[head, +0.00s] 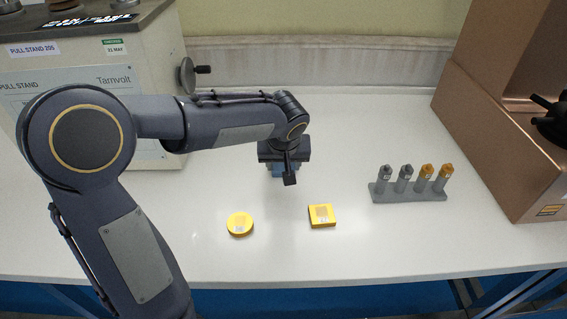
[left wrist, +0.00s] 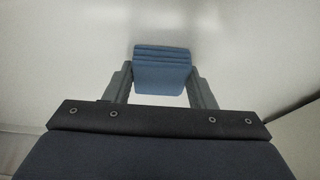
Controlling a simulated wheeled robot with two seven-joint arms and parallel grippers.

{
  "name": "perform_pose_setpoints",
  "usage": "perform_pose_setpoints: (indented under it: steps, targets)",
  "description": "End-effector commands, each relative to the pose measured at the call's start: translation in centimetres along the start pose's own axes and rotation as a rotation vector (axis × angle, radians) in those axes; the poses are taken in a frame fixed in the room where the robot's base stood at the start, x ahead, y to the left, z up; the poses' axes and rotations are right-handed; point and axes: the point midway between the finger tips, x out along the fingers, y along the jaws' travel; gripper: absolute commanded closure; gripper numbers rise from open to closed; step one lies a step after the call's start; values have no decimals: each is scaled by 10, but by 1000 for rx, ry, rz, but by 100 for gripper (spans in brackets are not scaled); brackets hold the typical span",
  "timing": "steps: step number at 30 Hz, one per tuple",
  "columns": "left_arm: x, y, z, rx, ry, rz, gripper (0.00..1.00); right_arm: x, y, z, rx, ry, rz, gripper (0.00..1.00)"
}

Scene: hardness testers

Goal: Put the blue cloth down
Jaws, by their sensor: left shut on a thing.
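The blue cloth (left wrist: 162,74) is a small folded pad between the two fingers of my left gripper (left wrist: 162,88) in the left wrist view. In the head view my left gripper (head: 284,172) is over the white bench, with a little of the blue cloth (head: 277,170) showing below and behind it. The gripper is shut on the cloth. I cannot tell whether the cloth touches the bench. My right gripper is not in view.
On the white bench (head: 390,245) lie a round yellow block (head: 240,223) and a square yellow block (head: 321,215), in front of the gripper. A grey rack (head: 408,194) with several upright pieces stands at right. A pull stand (head: 90,50) is at left, a brown machine (head: 490,130) at right.

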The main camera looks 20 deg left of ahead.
Motion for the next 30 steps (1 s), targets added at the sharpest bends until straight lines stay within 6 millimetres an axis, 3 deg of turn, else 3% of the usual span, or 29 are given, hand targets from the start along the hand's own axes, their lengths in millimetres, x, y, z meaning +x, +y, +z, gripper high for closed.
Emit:
perform_pose_setpoints:
  steps: [5,6,11,23,30]
  targets:
    - [3,0,2,0,0,0,68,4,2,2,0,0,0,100]
    - [3,0,2,0,0,1,49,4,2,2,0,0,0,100]
    - [2,0,1,1,0,0,28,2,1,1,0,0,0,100]
    - [-7,0,-1,0,2,2,28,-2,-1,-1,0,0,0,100]
    - [-56,1,-2,2,5,5,28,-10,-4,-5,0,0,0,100]
